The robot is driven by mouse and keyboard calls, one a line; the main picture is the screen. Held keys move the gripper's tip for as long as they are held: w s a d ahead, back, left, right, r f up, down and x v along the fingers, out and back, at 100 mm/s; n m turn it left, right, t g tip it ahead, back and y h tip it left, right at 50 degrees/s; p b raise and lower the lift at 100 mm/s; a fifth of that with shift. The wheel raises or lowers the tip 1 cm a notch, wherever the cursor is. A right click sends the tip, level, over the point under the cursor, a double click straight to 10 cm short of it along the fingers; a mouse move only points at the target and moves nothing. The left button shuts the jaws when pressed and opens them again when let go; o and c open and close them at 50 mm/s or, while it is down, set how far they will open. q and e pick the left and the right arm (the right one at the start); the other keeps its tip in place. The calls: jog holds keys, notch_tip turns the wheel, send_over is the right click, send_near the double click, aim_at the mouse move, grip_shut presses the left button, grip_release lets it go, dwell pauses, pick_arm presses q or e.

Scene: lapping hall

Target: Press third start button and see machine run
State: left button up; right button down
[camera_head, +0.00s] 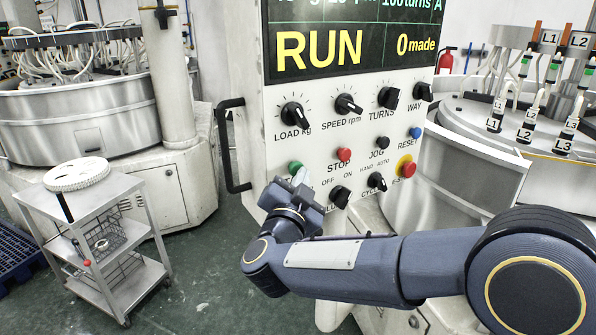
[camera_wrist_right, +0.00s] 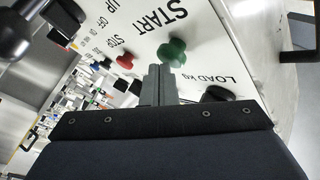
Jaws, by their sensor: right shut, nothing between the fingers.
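The control panel (camera_head: 328,125) faces me, with a dark display (camera_head: 345,35) reading RUN and 0 made in yellow. The green START button (camera_head: 295,167) is at the panel's lower left, partly hidden behind my right gripper in the head view. My right gripper (camera_head: 299,178) is shut and empty, its tips close to this button. In the right wrist view, the shut fingers (camera_wrist_right: 158,84) point up just beside the green button (camera_wrist_right: 173,52), under the word START. I cannot tell whether they touch it. My left gripper is not in view.
A red STOP button (camera_head: 344,154), blue RESET button (camera_head: 415,132) and red emergency stop (camera_head: 407,168) sit on the panel among black knobs. A black handle (camera_head: 232,145) sticks out at left. A metal trolley (camera_head: 107,238) and round machines (camera_head: 85,110) stand around.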

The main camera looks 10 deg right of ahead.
jog(key=shift+s+d, duration=0.15)
jog(key=shift+s, duration=0.4)
jog(key=s, duration=0.1)
jog(key=s+d, duration=0.1)
jog(key=s, duration=0.1)
jog(key=s+b, duration=0.1)
jog(key=shift+s+d, duration=0.35)
jog(key=shift+d, duration=0.05)
jog(key=shift+w+d, duration=0.1)
dwell(1.1)
jog(key=s+d+f+n+g+y, duration=0.3)
jog(key=s+f+n+g+y, duration=0.2)
jog(key=s+f, duration=0.5)
jog(key=s+d+f+n+g+y, duration=0.3)
jog(key=s+f+n+g+y, duration=0.2)
jog(key=s+f, duration=0.5)
jog(key=s+g+y, duration=0.1)
jog(key=s+g, duration=0.1)
jog(key=s, duration=0.3)
jog(key=shift+s+y, duration=0.4)
